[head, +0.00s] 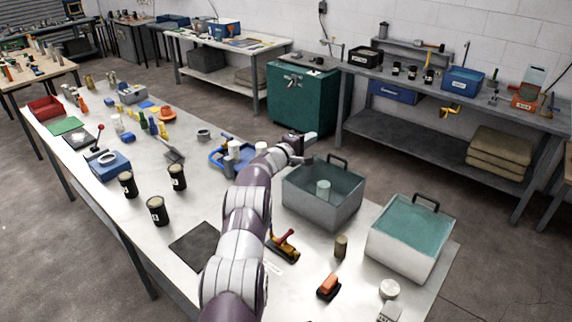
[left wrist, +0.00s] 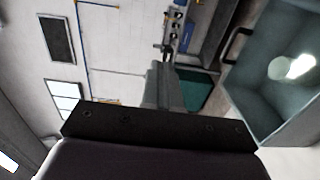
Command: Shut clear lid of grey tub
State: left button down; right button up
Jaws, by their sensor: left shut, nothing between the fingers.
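The grey tub (head: 306,208) stands on the near table, right of my left arm. A pale cylinder (head: 323,188) shows inside the tub. In the left wrist view the tub (left wrist: 262,110) is at the right, with a bright glare and the handle (left wrist: 236,44) in sight. My left gripper (head: 310,136) is shut and empty, beyond the tub's far left corner and apart from the handle. It also shows in the left wrist view (left wrist: 165,65). My right gripper is out of view.
A white tub (head: 400,250) with a teal top and handle stands to the right. A brown cylinder (head: 341,246), a red-orange tool (head: 328,287) and a yellow-red tool (head: 284,245) lie nearer.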

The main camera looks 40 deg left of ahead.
pick_arm(q)
jog(key=s+a+b, duration=0.1)
jog(key=s+b, duration=0.4)
jog(key=s, duration=0.8)
jog(key=s+a+f+m+g+y, duration=0.1)
jog(key=s+f+m+g+y, duration=0.25)
jog(key=f, duration=0.25)
jog(key=s+a+f+m+g+y, duration=0.2)
jog(key=s+f+g, duration=0.2)
jog(key=f, duration=0.3)
jog(key=s+d+m+g+h+b, duration=0.1)
jog(key=s+d+m+g, duration=0.2)
jog(key=s+d, duration=0.5)
jog(key=s+d+f+m+g+h+b, duration=0.1)
jog(key=s+d+m+g+b, duration=0.1)
jog(key=s+d, duration=0.6)
jog(key=s+d+f+m+g+h+b, duration=0.1)
jog(key=s+d+m+g, duration=0.3)
jog(key=d, duration=1.3)
jog(key=shift+s+d+m+h, duration=0.3)
jog(key=shift+s+m, duration=0.95)
jog(key=shift+s, duration=1.05)
